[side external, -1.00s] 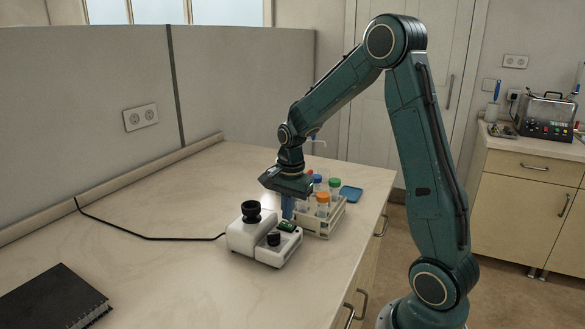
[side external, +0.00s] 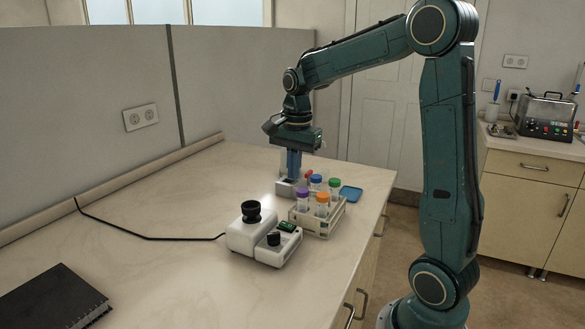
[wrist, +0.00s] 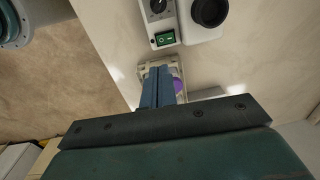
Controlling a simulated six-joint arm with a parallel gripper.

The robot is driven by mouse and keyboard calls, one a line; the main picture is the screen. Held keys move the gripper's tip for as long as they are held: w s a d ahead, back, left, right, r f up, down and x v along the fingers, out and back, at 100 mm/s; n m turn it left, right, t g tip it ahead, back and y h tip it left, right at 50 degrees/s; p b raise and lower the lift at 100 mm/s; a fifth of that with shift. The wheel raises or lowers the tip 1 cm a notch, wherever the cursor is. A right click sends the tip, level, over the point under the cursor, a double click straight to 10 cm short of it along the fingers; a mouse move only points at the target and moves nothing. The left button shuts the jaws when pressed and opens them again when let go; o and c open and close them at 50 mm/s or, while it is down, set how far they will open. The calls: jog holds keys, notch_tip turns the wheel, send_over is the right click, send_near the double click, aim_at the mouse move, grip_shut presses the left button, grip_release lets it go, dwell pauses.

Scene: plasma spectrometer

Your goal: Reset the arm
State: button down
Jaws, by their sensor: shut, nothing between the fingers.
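My gripper (side external: 293,172) has blue fingers pointing down and is raised above the bench, behind the tube rack in the side view. The fingers are pressed together and hold nothing. In the wrist view, my gripper (wrist: 159,72) points toward the tube rack (wrist: 145,68), which it partly covers. The white plasma spectrometer (side external: 262,236) stands on the bench in front of the rack, with black knobs and a green switch (wrist: 165,39).
The rack (side external: 327,228) holds several tubes with purple, blue, green and orange caps. A grey-white device (side external: 284,188) and a blue dish (side external: 351,194) stand behind it. A black cable (side external: 140,238) and a dark notebook (side external: 55,298) lie left; the bench's middle is clear.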

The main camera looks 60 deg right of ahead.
jog(key=s+a+r+n+t, duration=0.3)
jog(key=s+a+n+t, duration=0.2)
jog(key=s+a+n, duration=1.1)
jog(key=shift+s+a+n, duration=0.15)
jog(key=shift+s+n, duration=0.25)
jog(key=shift+n, duration=0.7)
